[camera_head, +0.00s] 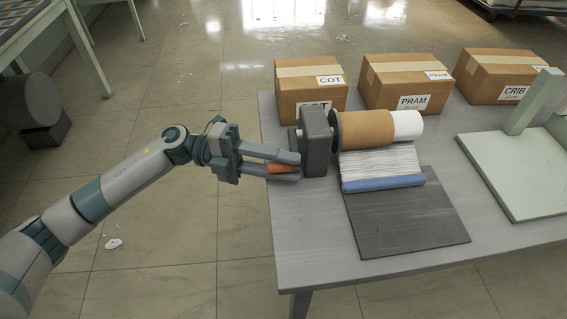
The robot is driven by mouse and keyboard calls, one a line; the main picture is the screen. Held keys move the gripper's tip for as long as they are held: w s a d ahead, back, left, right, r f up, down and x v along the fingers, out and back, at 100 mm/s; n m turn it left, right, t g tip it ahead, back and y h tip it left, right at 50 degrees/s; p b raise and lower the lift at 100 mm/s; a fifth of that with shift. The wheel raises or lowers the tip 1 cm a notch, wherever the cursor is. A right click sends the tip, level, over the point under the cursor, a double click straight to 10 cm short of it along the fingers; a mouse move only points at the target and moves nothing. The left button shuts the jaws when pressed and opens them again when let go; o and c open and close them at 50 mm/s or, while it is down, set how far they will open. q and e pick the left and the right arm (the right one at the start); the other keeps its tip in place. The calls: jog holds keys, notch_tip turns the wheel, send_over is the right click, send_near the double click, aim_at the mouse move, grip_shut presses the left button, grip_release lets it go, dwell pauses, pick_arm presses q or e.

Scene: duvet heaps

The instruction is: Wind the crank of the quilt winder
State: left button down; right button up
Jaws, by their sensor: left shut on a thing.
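The quilt winder stands at the left end of the grey table, with a dark grey upright housing (317,142) and a brown roller (365,130) with a white end. White ribbed quilt material (380,164) hangs from the roller down to a blue bar (384,183) on a dark board (408,225). My left gripper (284,168) comes in from the left and is shut on the orange crank handle (280,168), low beside the housing. The fingers hide part of the handle and of the crank. My right gripper is not in view.
Boxes labelled COT (311,92), PRAM (405,85) and CRIB (500,77) line the table's back edge. A pale green stand (515,170) is at the right. The table's front left area (305,235) is bare. Scraps of white litter lie on the floor.

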pick_arm(q)
jog(key=c, duration=1.6)
grip_release()
jog(key=shift+s+f, duration=0.1)
jog(key=shift+f, duration=0.2)
jog(key=shift+r, duration=0.1)
jog(key=shift+r, duration=0.1)
jog(key=shift+w+a, duration=0.25)
jog(key=shift+a, duration=0.25)
jog(key=w+a+b, duration=0.1)
jog(key=a, duration=0.4)
jog(key=w+a, duration=0.1)
jog(key=a, duration=0.4)
jog(key=w+a+b, duration=0.1)
jog(key=a, duration=0.5)
jog(key=shift+a+f+b, duration=0.1)
jog(key=shift+f+b, duration=0.2)
jog(key=shift+f, duration=0.05)
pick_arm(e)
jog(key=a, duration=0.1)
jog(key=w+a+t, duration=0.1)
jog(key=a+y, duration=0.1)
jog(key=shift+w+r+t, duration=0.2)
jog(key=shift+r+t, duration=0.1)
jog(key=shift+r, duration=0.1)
